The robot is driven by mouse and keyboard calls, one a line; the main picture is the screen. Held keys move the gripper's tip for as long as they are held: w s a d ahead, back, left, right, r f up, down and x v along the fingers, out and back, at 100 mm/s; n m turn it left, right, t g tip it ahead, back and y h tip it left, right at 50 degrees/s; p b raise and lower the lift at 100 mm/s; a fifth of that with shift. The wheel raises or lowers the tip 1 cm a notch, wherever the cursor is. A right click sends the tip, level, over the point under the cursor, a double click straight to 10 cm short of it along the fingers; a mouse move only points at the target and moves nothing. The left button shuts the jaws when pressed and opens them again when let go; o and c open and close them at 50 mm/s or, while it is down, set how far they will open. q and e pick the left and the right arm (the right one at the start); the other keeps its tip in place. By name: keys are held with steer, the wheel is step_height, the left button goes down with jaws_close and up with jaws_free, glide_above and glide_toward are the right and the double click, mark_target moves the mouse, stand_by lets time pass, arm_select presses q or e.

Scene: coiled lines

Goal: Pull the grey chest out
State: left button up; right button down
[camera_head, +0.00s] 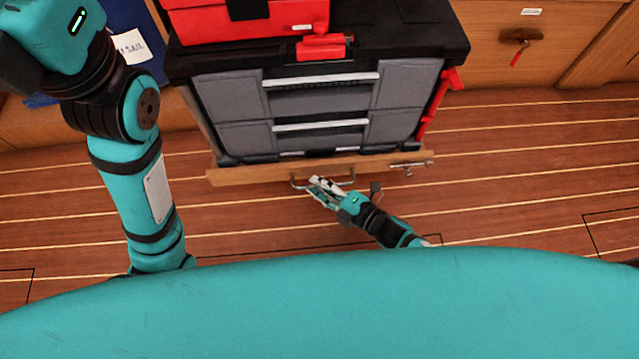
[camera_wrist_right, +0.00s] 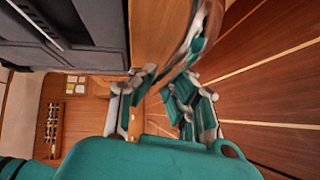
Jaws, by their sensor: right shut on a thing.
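The grey chest (camera_head: 235,97) has grey drawer fronts, pale drawer handles and a black top. It stands on a wooden board (camera_head: 235,176) low over the plank floor; its dark side also shows in the right wrist view (camera_wrist_right: 75,60). A curved metal handle (camera_head: 297,184) sits on the board's front edge. My right gripper (camera_head: 318,188) is shut on this handle; its fingers also show in the right wrist view (camera_wrist_right: 160,98), partly hiding the grip. Part of my left arm shows at the left, but its gripper is out of view.
A red toolbox (camera_head: 245,22) sits on the chest. A red-tagged latch (camera_head: 517,40) is on the wooden cabinet front (camera_head: 480,65) at the right. A metal bolt (camera_head: 410,164) lies along the board's right end. The plank floor (camera_head: 530,165) is clear at the right.

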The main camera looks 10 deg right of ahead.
steer(key=c, duration=1.4)
jaws_free()
steer(key=shift+w+r, duration=0.15)
steer(key=shift+r, duration=0.05)
steer(key=shift+f, duration=0.1)
steer(key=v, duration=1.2)
